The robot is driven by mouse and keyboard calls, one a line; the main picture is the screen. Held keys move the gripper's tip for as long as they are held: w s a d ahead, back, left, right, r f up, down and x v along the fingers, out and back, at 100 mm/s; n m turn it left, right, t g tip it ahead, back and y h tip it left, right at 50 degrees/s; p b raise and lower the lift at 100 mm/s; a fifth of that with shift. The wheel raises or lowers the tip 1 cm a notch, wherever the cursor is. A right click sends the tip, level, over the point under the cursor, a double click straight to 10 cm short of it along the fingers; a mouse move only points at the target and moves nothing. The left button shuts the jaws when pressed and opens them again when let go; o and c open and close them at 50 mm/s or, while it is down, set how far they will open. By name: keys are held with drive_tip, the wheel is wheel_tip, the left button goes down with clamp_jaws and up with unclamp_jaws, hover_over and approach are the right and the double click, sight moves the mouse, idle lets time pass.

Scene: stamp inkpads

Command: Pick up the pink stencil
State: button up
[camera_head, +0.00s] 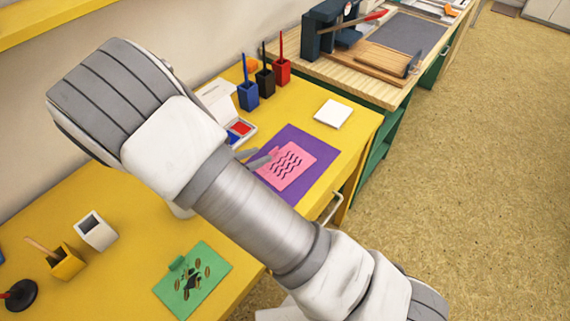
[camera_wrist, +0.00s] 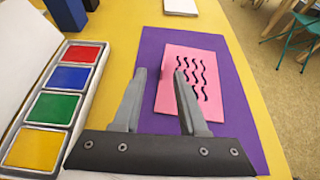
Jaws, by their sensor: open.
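The pink stencil (camera_head: 284,166) is a flat sheet with black wavy cut-outs, lying on a purple sheet (camera_head: 319,151) on the yellow table. In the head view my gripper (camera_head: 256,158) shows only partly at the stencil's left edge, and my arm hides the rest. I cannot tell whether a finger touches the stencil.
An inkpad case (camera_wrist: 57,95) with red, blue, green and yellow pads lies left of my gripper. Blue, black and red brush cups (camera_head: 248,96) stand behind. A green stencil (camera_head: 193,279) lies at the front. A white block (camera_head: 333,113) sits near the right edge.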

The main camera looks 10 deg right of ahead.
sight(272, 151)
drive_tip(key=x, duration=0.4)
drive_tip(key=shift+d+r+b, duration=0.1)
drive_tip(key=shift+d+b, duration=0.25)
drive_tip(key=shift+d, duration=0.05)
clamp_jaws()
idle(1.0)
